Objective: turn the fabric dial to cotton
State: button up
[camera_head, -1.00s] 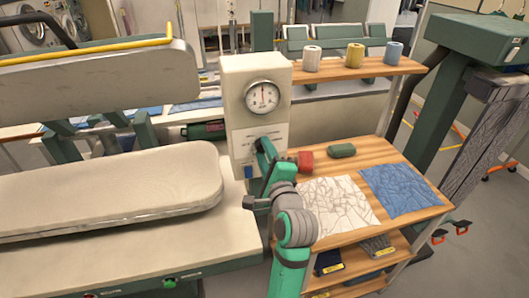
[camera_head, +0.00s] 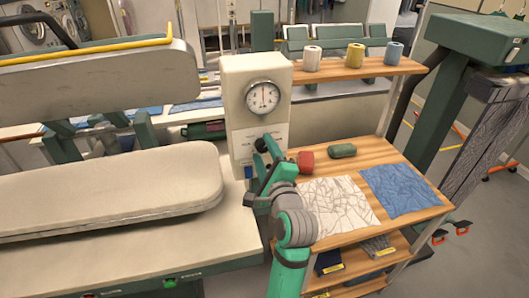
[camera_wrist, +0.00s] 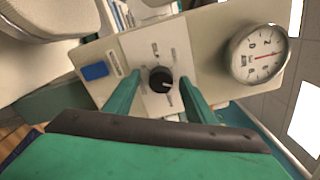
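The fabric dial (camera_wrist: 161,80) is a round black knob on the pale face of the control box (camera_head: 240,100). It also shows in the head view (camera_head: 261,145), just above my gripper. Small labels surround it in the wrist view, too small to read, and I cannot tell which one the knob points to. My gripper (camera_wrist: 159,76) is open, with one green finger on each side of the dial in the wrist view. Its fingers look apart from the knob and a little short of it. In the head view my gripper (camera_head: 268,165) is just below the dial.
A round gauge (camera_head: 262,97) sits above the dial, and a blue button (camera_wrist: 95,71) is beside it. The padded press board (camera_head: 110,190) is at left. A wooden shelf (camera_head: 385,152) at right holds a red roll (camera_head: 305,162), a green item (camera_head: 342,151) and folded cloths.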

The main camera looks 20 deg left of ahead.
jog(key=v, duration=1)
jog(key=shift+s+d, duration=0.25)
jog(key=shift+s, duration=0.1)
jog(key=shift+d, duration=0.1)
jog(key=s+d+f+n+t+h, duration=0.15)
jog(key=s+d+f+h, duration=0.35)
jog(key=f, duration=0.6)
jog(key=s+d+f+n+g+h, duration=0.1)
jog(key=s+d+f+n+h, duration=0.15)
jog(key=s+d+f, duration=0.55)
jog(key=s+f+n, duration=0.2)
jog(key=s+n, duration=0.2)
jog(key=s, duration=0.3)
jog(key=s+f+n+h, duration=0.1)
jog(key=s+f+n, duration=0.2)
jog(key=s, duration=0.5)
jog(key=s+f+n+h, duration=0.1)
jog(key=s+f+n, duration=0.1)
jog(key=s+n, duration=0.3)
jog(key=s, duration=0.2)
jog(key=shift+s+d+f, duration=0.25)
jog(key=shift+s, duration=0.15)
jog(key=shift+h, duration=0.25)
jog(key=shift+c, duration=0.3)
